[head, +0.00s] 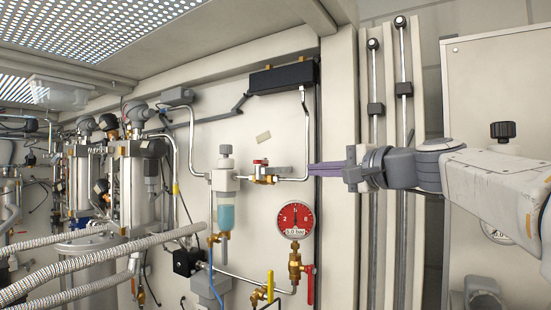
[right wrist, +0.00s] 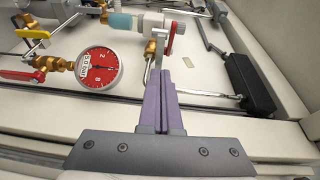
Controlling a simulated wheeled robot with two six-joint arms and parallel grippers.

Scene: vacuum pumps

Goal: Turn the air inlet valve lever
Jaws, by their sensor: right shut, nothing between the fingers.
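A small valve with a red lever (head: 260,161) sits on a brass fitting (head: 264,179) right of the filter unit with the blue bowl (head: 226,217). In the right wrist view this red lever (right wrist: 172,37) is just beyond my fingertips. My right gripper (head: 311,169) comes in from the right with its purple fingers shut and empty. The right wrist view shows the shut fingers (right wrist: 161,78) pointing toward the valve. I cannot tell the exact gap in depth. My left gripper is not in view.
Below are a red round gauge (head: 295,219), a lower red lever (head: 310,286) and a yellow lever (head: 270,286). A black box (head: 284,78) hangs above, with a thin metal pipe (head: 306,130) running down near my fingers. Ribbed hoses (head: 100,255) and steel pumps (head: 138,185) fill the left.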

